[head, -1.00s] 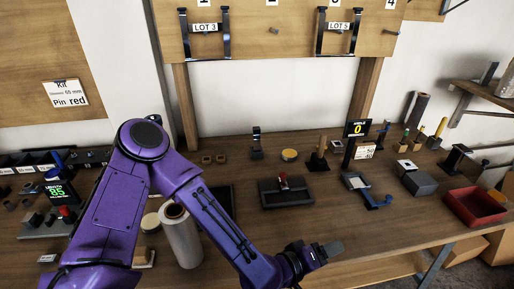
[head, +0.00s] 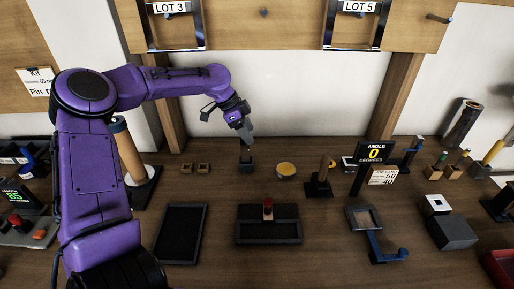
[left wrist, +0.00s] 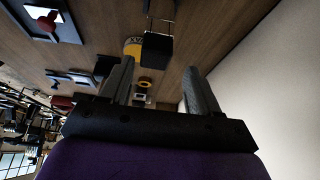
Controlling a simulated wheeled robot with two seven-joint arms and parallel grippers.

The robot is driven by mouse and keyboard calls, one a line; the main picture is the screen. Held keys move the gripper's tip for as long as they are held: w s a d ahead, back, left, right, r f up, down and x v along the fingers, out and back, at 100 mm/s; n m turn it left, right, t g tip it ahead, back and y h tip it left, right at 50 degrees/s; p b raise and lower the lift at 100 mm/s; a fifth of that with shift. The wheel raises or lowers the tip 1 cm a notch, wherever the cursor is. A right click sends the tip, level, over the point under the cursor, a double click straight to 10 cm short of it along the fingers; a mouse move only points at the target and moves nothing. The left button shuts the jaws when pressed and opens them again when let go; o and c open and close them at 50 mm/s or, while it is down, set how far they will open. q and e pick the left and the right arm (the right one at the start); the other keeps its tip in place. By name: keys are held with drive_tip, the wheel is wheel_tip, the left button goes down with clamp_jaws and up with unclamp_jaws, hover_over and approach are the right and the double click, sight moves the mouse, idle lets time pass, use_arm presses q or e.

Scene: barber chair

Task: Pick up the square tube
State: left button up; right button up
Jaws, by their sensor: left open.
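A dark upright piece on a small black base, which looks like the square tube (head: 246,155), stands at the back of the bench, left of a yellow-topped round tin. My left gripper (head: 245,130) is directly above it in the head view, pointing down, and partly covers its top. In the left wrist view the left gripper (left wrist: 160,88) is open, with its two grey fingers apart and nothing between them. A black block with thin bright edges (left wrist: 157,47), likely the same piece, shows beyond the fingertips. My right gripper is not in view.
The yellow tin (head: 286,170) and a black stand with a wooden post (head: 320,184) are to the right. Two small wooden blocks (head: 195,168) are to the left. A black fixture with a red knob (head: 268,230) lies in front. A wall board (head: 270,30) hangs above.

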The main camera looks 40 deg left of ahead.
sight(245, 145)
use_arm(q)
drive_tip(key=f, duration=0.4)
drive_tip(key=s+f+p, duration=0.1)
drive_tip(key=f, duration=0.1)
drive_tip(key=shift+a+f, duration=0.1)
drive_tip(key=shift+f, duration=0.1)
clamp_jaws()
drive_tip(key=shift+r, duration=0.1)
drive_tip(key=shift+r, duration=0.25)
wheel_tip(245, 145, up, 2)
drive_tip(key=shift+w+r, duration=0.1)
drive_tip(key=shift+r, duration=0.05)
drive_tip(key=s+d+r+p, duration=0.9)
drive_tip(key=s+r+p, duration=0.1)
drive_tip(key=s, duration=0.1)
drive_tip(key=shift+p, duration=0.35)
